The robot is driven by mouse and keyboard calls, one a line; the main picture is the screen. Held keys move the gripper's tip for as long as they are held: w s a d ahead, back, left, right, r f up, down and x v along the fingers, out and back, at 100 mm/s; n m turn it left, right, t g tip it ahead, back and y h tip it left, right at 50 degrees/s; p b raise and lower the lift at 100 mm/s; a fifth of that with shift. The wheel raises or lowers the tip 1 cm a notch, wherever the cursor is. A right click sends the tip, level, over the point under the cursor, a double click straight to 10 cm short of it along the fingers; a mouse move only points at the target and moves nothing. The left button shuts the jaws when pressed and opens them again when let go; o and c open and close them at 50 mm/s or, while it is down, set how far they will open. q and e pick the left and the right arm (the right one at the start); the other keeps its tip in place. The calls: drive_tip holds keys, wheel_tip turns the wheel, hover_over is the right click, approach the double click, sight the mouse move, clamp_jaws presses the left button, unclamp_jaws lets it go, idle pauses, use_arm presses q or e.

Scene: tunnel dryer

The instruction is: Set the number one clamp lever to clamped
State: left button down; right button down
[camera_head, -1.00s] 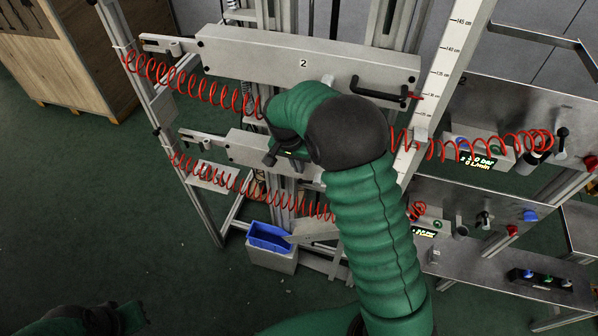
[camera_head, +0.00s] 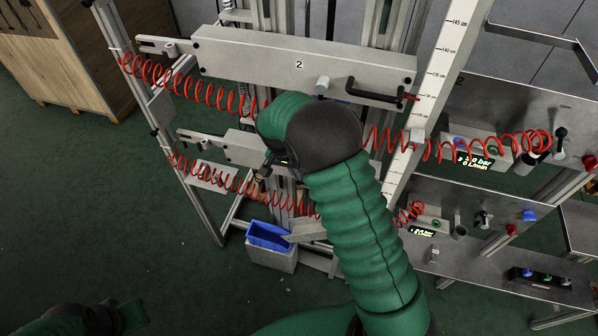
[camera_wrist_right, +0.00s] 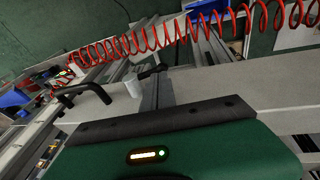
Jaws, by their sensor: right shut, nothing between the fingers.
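The number one carriage is the lower grey beam (camera_head: 240,148); its right part is hidden behind my right arm. No number one clamp lever can be made out in the head view. My right gripper (camera_head: 267,168) is shut and empty, just in front of this beam and mostly covered by my wrist. In the right wrist view the closed fingers (camera_wrist_right: 153,72) point at a grey beam (camera_wrist_right: 200,85), beside a white cylindrical knob (camera_wrist_right: 133,87) and a black bar handle (camera_wrist_right: 85,95). Contact cannot be told.
The upper beam marked 2 (camera_head: 300,64) carries a white knob (camera_head: 322,85) and a black handle (camera_head: 376,93). Red coiled hoses (camera_head: 195,88) hang across the frame. A blue-topped bin (camera_head: 270,257) stands below. Control panels (camera_head: 480,155) are at right.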

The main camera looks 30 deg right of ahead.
drive_tip(key=shift+w+a+f, duration=0.1)
drive_tip(key=shift+f, duration=0.05)
drive_tip(key=f, duration=0.1)
drive_tip(key=f+g+h, duration=0.1)
drive_tip(key=f, duration=0.1)
drive_tip(key=shift+w+a, duration=0.1)
drive_tip(key=shift+a, duration=0.2)
drive_tip(key=shift+f+g+b, duration=0.3)
drive_tip(key=shift+f, duration=0.05)
use_arm(q)
drive_tip(key=shift+a+f, duration=0.3)
